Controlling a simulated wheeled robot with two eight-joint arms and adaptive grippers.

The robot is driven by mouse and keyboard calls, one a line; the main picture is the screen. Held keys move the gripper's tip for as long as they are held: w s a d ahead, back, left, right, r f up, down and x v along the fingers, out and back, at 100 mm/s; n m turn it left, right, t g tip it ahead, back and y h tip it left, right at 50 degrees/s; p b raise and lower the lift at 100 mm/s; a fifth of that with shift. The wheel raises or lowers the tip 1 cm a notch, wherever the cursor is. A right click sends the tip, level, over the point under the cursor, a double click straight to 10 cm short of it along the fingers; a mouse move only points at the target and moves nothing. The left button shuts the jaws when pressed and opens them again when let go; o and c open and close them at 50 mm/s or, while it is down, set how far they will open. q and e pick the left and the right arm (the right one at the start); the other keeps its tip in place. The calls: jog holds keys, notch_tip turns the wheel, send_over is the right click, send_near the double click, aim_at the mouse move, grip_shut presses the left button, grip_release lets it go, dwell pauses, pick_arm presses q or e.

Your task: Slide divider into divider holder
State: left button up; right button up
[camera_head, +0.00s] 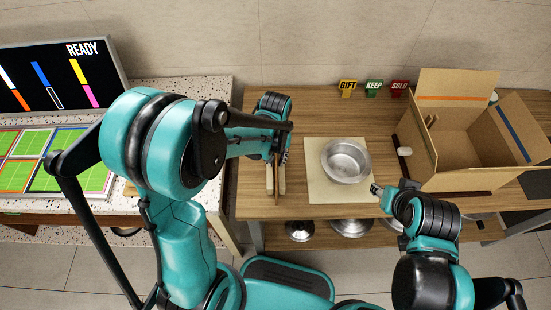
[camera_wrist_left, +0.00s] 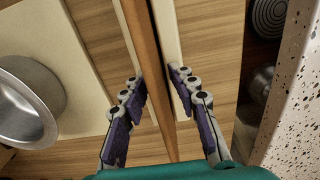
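A thin brown divider (camera_wrist_left: 155,75) runs edge-on between two pale wooden strips (camera_wrist_left: 165,22), which look like a stand; the strips also show in the head view (camera_head: 282,182). My left gripper (camera_head: 277,152) is over them, its fingers (camera_wrist_left: 159,77) on either side of the divider with small gaps visible, so it appears open. The divider's far end runs out of the wrist view. An open cardboard box (camera_head: 462,148) stands on the right of the table. A small slotted piece (camera_head: 431,121) at its left inner side may be the divider holder. My right gripper (camera_head: 378,190) is empty beside the pan; its opening is unclear.
A metal pan (camera_head: 345,160) sits on a beige mat (camera_head: 318,190) between the stand and the box. GIFT (camera_head: 348,86), KEEP (camera_head: 374,86) and SOLD (camera_head: 399,86) signs stand at the back. More metal cookware (camera_head: 351,227) is on the shelf below. A speckled counter (camera_head: 215,100) stands to the left.

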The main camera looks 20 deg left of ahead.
pick_arm(q)
notch_tip(320, 180, up, 12)
dwell(0.6)
dwell(0.5)
jog(key=s+a+r+m+t, duration=0.1)
jog(key=s+a+t, duration=0.1)
jog(key=s, duration=0.3)
jog(key=s+a+r+m+t, duration=0.1)
jog(key=s+a+m+t, duration=0.1)
jog(key=s+t, duration=0.3)
jog(key=shift+a+r, duration=0.25)
jog(key=shift+a, duration=0.1)
